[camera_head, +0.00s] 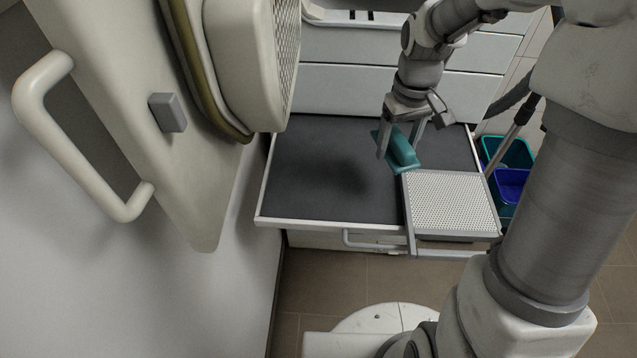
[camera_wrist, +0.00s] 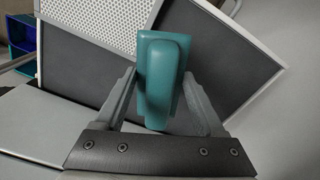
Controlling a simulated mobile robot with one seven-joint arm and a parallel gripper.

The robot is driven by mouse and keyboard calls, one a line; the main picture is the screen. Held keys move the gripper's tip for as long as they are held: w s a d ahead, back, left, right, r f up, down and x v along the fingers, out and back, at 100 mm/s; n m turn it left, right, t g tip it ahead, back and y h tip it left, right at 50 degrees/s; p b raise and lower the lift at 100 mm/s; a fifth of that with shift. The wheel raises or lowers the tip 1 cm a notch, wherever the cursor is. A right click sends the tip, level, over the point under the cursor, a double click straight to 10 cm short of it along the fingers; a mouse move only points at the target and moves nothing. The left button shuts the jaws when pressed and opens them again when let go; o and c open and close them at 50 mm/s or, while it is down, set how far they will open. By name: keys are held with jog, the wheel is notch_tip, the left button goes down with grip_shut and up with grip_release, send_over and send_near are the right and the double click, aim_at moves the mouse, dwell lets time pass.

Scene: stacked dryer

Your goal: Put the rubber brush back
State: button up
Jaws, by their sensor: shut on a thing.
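The rubber brush (camera_head: 403,150) is teal, with a raised handle on a flat base. My gripper (camera_head: 400,148) is shut on it, one finger on each side, over the right part of the pulled-out drawer tray (camera_head: 310,165). In the wrist view the brush (camera_wrist: 160,80) lies between the two fingers of my gripper (camera_wrist: 165,95), its handle toward the camera. I cannot tell whether its base touches the dark tray surface.
A perforated white plate (camera_head: 450,203) covers the tray's front right corner. The open dryer door (camera_head: 110,110) with its large handle (camera_head: 75,150) stands at the left. Blue and green buckets (camera_head: 508,165) stand right of the tray. The tray's left part is clear.

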send_over(334, 185)
notch_tip(334, 185, down, 7)
jog(key=shift+r+b, duration=0.1)
jog(key=shift+b, duration=0.2)
jog(key=shift+f, duration=2.1)
jog(key=shift+f, duration=0.1)
jog(key=o, duration=1.3)
notch_tip(334, 185, up, 12)
jog(key=s+d+r+m+t, duration=0.2)
jog(key=s+d+r, duration=0.4)
jog(key=s, duration=0.3)
jog(key=s+d+r+m+t+p, duration=0.1)
jog(key=s+d+r+m+t, duration=0.1)
jog(key=s+d+r, duration=0.4)
jog(key=s+r+t, duration=0.1)
jog(key=s+r, duration=0.1)
jog(key=s, duration=0.1)
jog(key=shift+d+r, duration=0.2)
jog(key=shift+r, duration=0.05)
